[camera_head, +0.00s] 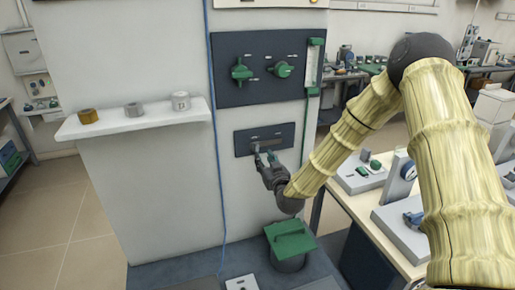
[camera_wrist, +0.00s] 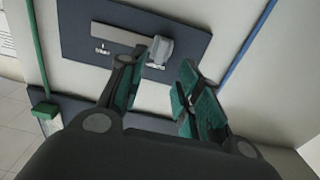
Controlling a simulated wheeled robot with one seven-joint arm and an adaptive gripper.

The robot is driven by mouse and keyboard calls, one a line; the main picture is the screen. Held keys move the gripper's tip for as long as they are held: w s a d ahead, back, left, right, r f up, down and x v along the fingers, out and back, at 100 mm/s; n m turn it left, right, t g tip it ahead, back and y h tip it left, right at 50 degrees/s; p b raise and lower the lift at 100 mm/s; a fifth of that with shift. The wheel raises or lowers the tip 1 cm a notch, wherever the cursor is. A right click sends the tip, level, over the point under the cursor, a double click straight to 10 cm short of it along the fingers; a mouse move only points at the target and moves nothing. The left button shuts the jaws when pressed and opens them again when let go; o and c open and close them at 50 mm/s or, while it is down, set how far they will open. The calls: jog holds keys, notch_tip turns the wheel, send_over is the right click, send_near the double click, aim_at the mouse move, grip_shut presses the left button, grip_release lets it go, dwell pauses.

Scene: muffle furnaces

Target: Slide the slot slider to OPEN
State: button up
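The slot slider shows in the wrist view as a small light grey block (camera_wrist: 160,50) on a pale strip (camera_wrist: 112,33) in a dark blue panel (camera_wrist: 190,36). In the head view this panel (camera_head: 287,130) is on the grey wall, below a larger panel. My gripper (camera_wrist: 165,60) is open, with its green-padded fingers apart. The slider block appears between the fingertips, close to the left one; I cannot tell if they touch. In the head view my gripper (camera_head: 265,157) is at the panel's lower edge and hides part of it. The panel's labels are too small to read.
The upper panel (camera_head: 225,90) carries two green knobs (camera_head: 241,71) and a vertical gauge. A blue cable (camera_head: 216,150) runs down left of the slot panel. A white shelf (camera_head: 150,122) with small cylinders is at left. A green-lidded pot (camera_head: 290,238) stands below.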

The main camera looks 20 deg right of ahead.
aim_at(257, 148)
jog(key=w+p, duration=0.2)
jog(key=w, duration=0.6)
jog(key=shift+a, duration=0.15)
grip_shut()
jog(key=d+b, duration=0.4)
jog(key=d, duration=0.5)
jog(key=shift+w+d+f, duration=0.1)
jog(key=shift+w+d, duration=0.05)
jog(key=shift+d, duration=0.55)
